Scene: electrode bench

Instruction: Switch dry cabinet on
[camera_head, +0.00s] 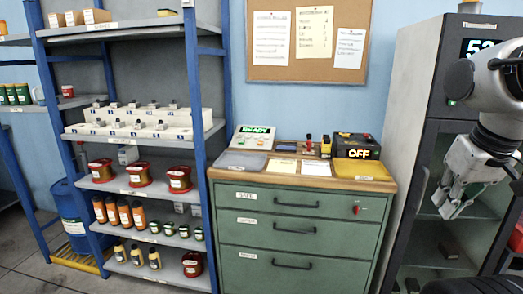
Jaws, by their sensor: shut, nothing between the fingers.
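The tall grey cabinet (418,95) with a dark glass door stands at the right edge and looks like the dry cabinet. Its lit display (478,46) shows digits, partly hidden by my arm. A small green spot (451,103) sits on its front frame, left of my arm; I cannot tell whether it is a switch or a light. My gripper (451,208) is shut and empty, pointing down in front of the glass door. I cannot tell whether it touches the glass. My arm hides the upper right of the cabinet front.
A green drawer bench (300,238) stands left of the cabinet. On it are a box marked READY (253,136), a black box marked OFF (356,146) and a yellow tray (369,171). A blue-framed shelf (198,100) with cans and bottles stands further left.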

